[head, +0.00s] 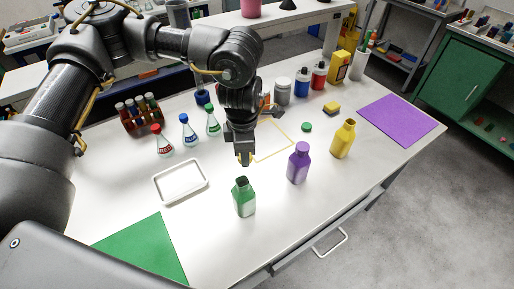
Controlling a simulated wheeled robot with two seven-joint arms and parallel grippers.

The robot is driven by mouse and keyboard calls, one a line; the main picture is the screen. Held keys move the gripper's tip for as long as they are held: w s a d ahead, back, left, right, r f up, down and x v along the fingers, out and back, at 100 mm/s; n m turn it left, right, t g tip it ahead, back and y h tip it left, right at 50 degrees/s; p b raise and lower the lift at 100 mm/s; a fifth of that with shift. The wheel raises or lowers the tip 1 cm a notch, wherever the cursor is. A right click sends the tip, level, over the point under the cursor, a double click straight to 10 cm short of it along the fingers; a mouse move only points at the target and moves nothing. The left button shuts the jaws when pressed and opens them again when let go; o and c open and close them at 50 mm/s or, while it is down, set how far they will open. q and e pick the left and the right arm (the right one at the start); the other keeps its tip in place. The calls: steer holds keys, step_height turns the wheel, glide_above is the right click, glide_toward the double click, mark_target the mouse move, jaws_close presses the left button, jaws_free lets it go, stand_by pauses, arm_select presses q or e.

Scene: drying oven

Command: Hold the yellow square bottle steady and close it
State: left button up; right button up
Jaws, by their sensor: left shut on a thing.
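My left gripper (244,157) points down over the middle of the table, left of the purple bottle (298,164) and behind the green bottle (243,198). It is shut on a small yellow thing, mostly hidden by the fingers, which looks like a cap. It is well apart from the yellow bottle. My right gripper is not in view.
A purple mat (398,119) lies right, a green mat (143,255) front left.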

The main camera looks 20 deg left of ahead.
arm_select(q)
steer(key=s+a+m, duration=0.3)
steer(key=s+m, duration=0.1)
steer(key=m, duration=0.7)
steer(key=s+a+m, duration=0.3)
steer(key=s+m, duration=0.1)
steer(key=m, duration=0.7)
steer(key=shift+a+r, duration=0.3)
steer(key=shift+a, duration=0.1)
